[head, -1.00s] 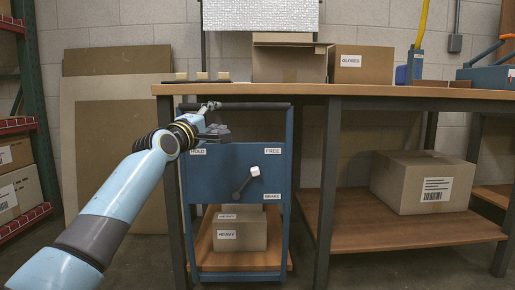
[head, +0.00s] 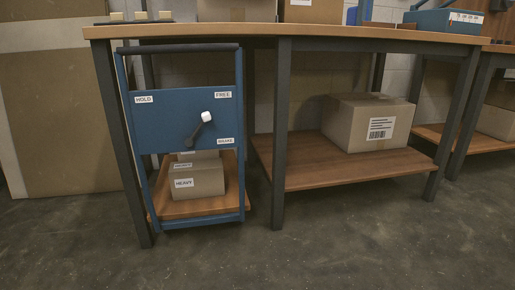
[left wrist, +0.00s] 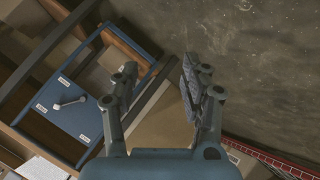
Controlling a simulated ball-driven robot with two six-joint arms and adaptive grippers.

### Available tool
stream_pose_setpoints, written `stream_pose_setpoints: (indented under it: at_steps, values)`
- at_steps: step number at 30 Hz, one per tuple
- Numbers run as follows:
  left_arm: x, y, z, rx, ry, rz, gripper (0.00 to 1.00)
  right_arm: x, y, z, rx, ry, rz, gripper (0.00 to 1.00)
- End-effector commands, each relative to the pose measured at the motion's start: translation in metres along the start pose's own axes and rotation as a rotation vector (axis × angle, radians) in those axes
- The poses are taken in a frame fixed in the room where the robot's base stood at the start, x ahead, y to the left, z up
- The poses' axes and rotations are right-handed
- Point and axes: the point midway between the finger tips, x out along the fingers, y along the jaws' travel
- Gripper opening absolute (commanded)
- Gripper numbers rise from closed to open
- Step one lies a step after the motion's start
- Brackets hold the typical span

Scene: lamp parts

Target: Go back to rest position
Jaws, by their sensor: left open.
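My left gripper (left wrist: 160,95) shows in the left wrist view with its two fingers apart and nothing between them. It is out of the head view. Past the fingers lie the dark floor, a brown panel and the blue cart (left wrist: 82,100). In the head view the blue cart (head: 168,120) stands under the workbench, with labels HOLD, FREE and BRAKE on its panel. Its white-knobbed lever (head: 200,128) points up and to the right, toward FREE. My right gripper is in neither view.
Boxes, one labelled HEAVY (head: 196,182), sit on the cart's lower shelf. The workbench (head: 330,37) runs across the back, with a large carton (head: 365,125) on its lower shelf. Brown panels (head: 60,120) lean at the left. The floor (head: 340,235) in front is clear.

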Motion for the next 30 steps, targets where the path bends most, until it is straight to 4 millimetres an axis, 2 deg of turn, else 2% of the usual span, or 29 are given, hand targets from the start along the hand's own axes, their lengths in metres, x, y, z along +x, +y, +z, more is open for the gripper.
stream_pose_setpoints:
  at_steps: [1,5,7,9,12,15,16,23,30]
  values:
    - [-0.016,-0.009,0.011,0.060,-0.015,-0.022,0.46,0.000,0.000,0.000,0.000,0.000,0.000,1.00]
    - [-0.053,-0.023,0.028,0.258,-0.044,-0.065,0.46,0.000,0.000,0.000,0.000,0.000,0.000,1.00]
    - [-0.071,-0.025,0.030,0.393,-0.051,-0.078,0.46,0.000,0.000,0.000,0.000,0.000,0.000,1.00]
    - [-0.079,-0.020,0.024,0.534,-0.038,-0.077,0.46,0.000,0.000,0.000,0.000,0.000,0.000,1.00]
    - [-0.079,-0.006,0.008,0.724,0.003,-0.066,0.46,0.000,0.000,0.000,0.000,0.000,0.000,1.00]
    - [-0.079,-0.005,0.005,0.882,0.009,-0.069,0.46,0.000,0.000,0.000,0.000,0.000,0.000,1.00]
    - [-0.080,-0.006,0.005,0.883,0.001,-0.074,0.46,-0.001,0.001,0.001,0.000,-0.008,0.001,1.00]
    - [-0.080,-0.033,0.021,0.872,-0.077,-0.116,0.46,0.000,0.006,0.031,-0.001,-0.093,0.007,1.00]
    - [-0.089,-0.070,0.043,0.859,-0.200,-0.183,0.46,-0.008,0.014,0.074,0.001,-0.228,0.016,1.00]
